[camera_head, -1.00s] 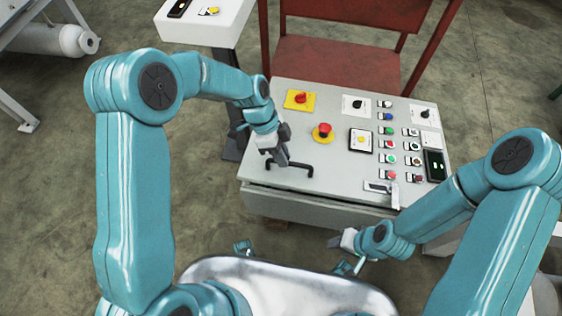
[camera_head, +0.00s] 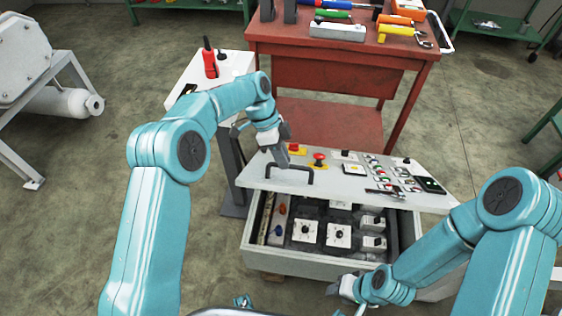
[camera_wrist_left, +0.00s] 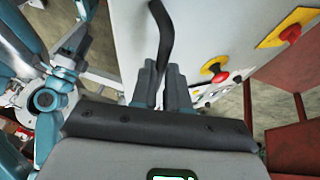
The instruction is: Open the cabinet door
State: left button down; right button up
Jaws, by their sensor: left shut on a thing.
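The cabinet door (camera_head: 330,185) is the light grey panel with buttons and switches; it is tilted up, and the cabinet (camera_head: 300,262) below it shows its inside. Several white square parts lie in the dark interior. A black handle (camera_head: 292,180) sits at the left front of the door. My left gripper (camera_head: 284,168) is shut on this handle. In the left wrist view the fingers hold the black handle (camera_wrist_left: 163,35) beside the door's panel. My right gripper (camera_head: 345,287) is low in front of the cabinet, apart from it; its finger opening is too small to judge.
A red table (camera_head: 340,52) with tools stands behind the cabinet. A white stand (camera_head: 200,85) with a red tool is at the back left. A grey machine with a white cylinder (camera_head: 62,102) is at far left. Open floor lies between them.

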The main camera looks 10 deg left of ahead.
pick_arm(q)
jog(key=shift+w+a+f, duration=0.1)
jog(key=shift+w+f, duration=0.25)
jog(key=shift+w, duration=0.2)
pick_arm(e)
jog(key=shift+f, duration=0.1)
pick_arm(q)
jog(key=c, duration=1.4)
grip_release()
jog(key=shift+o, duration=1.4)
jog(key=shift+w+f, duration=0.4)
jog(key=shift+w, duration=0.1)
jog(key=shift+s+r, duration=0.35)
jog(key=shift+w+f, duration=0.15)
jog(key=shift+w, duration=0.05)
pick_arm(e)
jog(key=shift+w+f, duration=0.1)
jog(key=shift+w, duration=0.15)
pick_arm(q)
jog(key=shift+s, duration=0.1)
jog(key=shift+r, duration=0.2)
